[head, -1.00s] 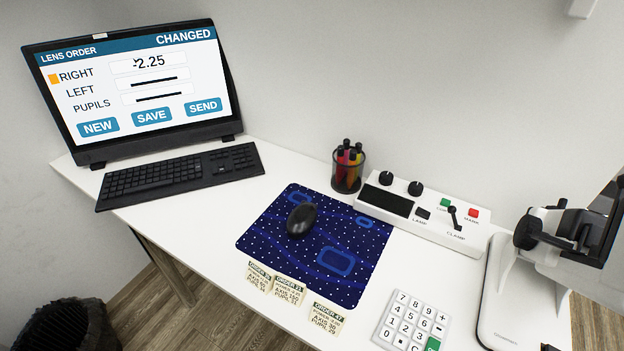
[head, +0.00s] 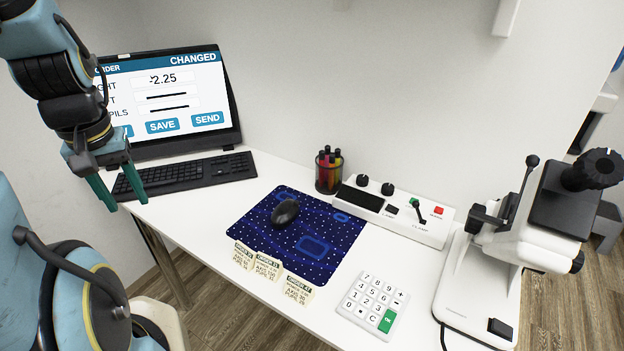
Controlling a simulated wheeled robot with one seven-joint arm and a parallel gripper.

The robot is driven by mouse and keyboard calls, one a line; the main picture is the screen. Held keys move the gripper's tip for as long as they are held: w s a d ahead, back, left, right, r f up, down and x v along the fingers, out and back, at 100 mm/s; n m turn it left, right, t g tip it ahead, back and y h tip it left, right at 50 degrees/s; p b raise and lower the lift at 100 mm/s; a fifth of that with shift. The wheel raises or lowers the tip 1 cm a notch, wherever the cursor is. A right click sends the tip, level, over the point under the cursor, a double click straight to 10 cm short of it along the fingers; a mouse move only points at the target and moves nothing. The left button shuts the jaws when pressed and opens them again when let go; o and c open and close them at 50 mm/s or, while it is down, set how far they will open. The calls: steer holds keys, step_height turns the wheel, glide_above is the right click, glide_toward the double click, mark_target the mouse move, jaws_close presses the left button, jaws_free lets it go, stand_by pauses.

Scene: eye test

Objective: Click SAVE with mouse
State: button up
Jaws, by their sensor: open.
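The monitor (head: 236,135) at the back left shows a lens order page marked CHANGED, with -2.25 in its top field and two dashed fields below. The blue SAVE button (head: 163,126) is visible on it, left of SEND. A small pointer mark appears near the -2.25 value. The black mouse (head: 286,211) lies on the dark blue patterned mouse pad (head: 338,234). My gripper (head: 122,207) is at the left, open and empty, pointing down in front of the keyboard's left end, well left of the mouse. My arm hides the screen's left side.
A black keyboard (head: 200,172) lies before the monitor. A pen cup (head: 328,175) and control box (head: 392,216) stand behind the pad. Order cards (head: 268,269) stand at its front edge. A keypad (head: 372,303) and white instrument (head: 480,285) are to the right.

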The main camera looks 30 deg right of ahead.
steer(key=shift+o, duration=0.3)
steer(key=shift+o, duration=0.7)
steer(key=shift+w+d, duration=0.1)
steer(key=shift+d, duration=0.1)
steer(key=o, duration=0.6)
steer(key=w+d+f+m+p, duration=0.1)
steer(key=w+d+m, duration=0.1)
steer(key=d, duration=0.3)
steer(key=w+d+f+m+g+p, duration=0.1)
steer(key=w+d+f+m, duration=0.1)
steer(key=d, duration=0.4)
steer(key=shift+w+m+y, duration=0.3)
steer(key=shift+w+m, duration=0.1)
steer(key=shift+w, duration=0.1)
steer(key=m+p, duration=0.2)
steer(key=m, duration=0.3)
glide_above(285, 208)
step_height(285, 208, down, 6)
steer(key=shift+f+g, duration=0.15)
steer(key=shift+g, duration=0.15)
steer(key=shift+f, duration=0.1)
step_height(285, 208, down, 11)
steer(key=shift+r+p, duration=0.15)
steer(key=shift+p, duration=0.95)
steer(key=shift+c, duration=0.2)
